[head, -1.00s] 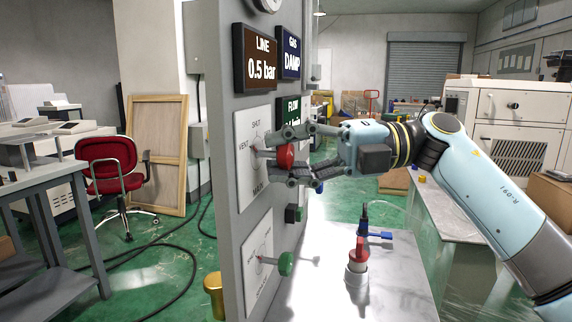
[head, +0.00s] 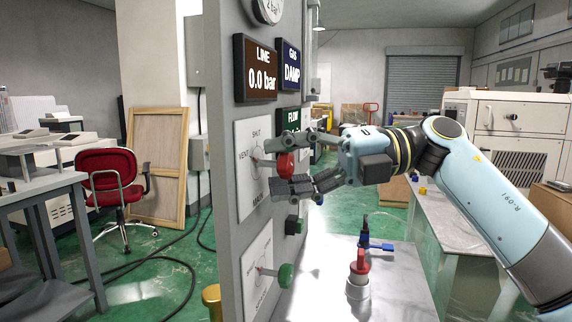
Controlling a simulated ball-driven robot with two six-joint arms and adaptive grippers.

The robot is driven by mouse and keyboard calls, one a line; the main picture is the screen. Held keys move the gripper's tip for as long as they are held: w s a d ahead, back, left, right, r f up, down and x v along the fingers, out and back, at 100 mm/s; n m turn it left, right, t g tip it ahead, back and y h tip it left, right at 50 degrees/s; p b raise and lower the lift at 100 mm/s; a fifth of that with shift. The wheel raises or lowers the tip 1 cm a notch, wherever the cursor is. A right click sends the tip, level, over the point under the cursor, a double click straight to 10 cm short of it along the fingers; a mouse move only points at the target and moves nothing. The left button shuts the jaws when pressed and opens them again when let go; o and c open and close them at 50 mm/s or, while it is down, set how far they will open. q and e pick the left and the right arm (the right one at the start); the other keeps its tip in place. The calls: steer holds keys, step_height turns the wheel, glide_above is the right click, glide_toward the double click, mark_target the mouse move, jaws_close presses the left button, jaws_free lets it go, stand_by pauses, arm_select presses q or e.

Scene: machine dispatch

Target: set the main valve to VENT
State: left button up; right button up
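The main valve's red knob (head: 286,165) sticks out from a white dial plate (head: 246,190) on the grey panel. The plate reads SHUT at the top, VENT at the left and MAIN at the bottom. A small red pointer behind the knob appears to point left, towards VENT. My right gripper (head: 284,166) has one finger above the knob and one below it. The fingers look spread apart around the knob; any contact is too small to tell. The LINE display (head: 256,68) reads 0.0 bar. My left gripper is not in view.
A GAS display (head: 289,64) reads DAMP; the FLOW display (head: 290,120) is partly hidden by my gripper. A red-and-blue fitting (head: 359,263) stands on the metal bench.

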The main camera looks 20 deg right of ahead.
steer(key=shift+o, duration=0.3)
steer(key=shift+d, duration=0.1)
steer(key=v, duration=1.2)
